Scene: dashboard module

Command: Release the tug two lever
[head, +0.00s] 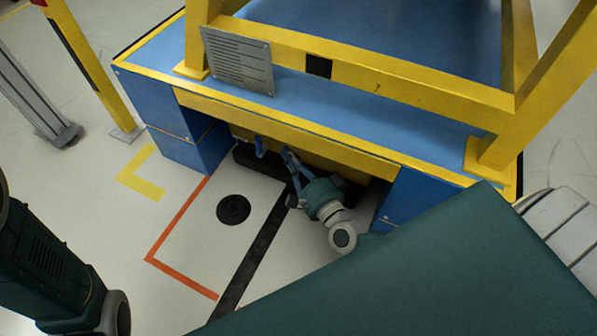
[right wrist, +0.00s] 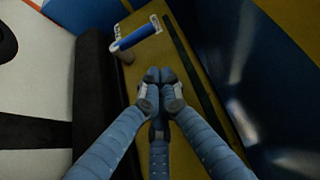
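A lever with a blue handle (right wrist: 137,36) stands out from the yellow panel in the right wrist view, just beyond my fingertips. A blue lever also shows under the desk edge in the head view (head: 260,147). I cannot read a label that tells which lever it is. My right gripper (head: 289,157) reaches under the desk, just right of that lever. In the right wrist view its blue fingers (right wrist: 160,80) come together at the tips with nothing seen between them, apart from the handle. My left gripper is out of view; only the left arm shows at lower left.
The blue desk (head: 150,55) with its yellow frame (head: 370,72) overhangs my right gripper. A blue cabinet side (head: 183,125) stands left of the opening. A dark bar (right wrist: 97,100) runs beside the fingers.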

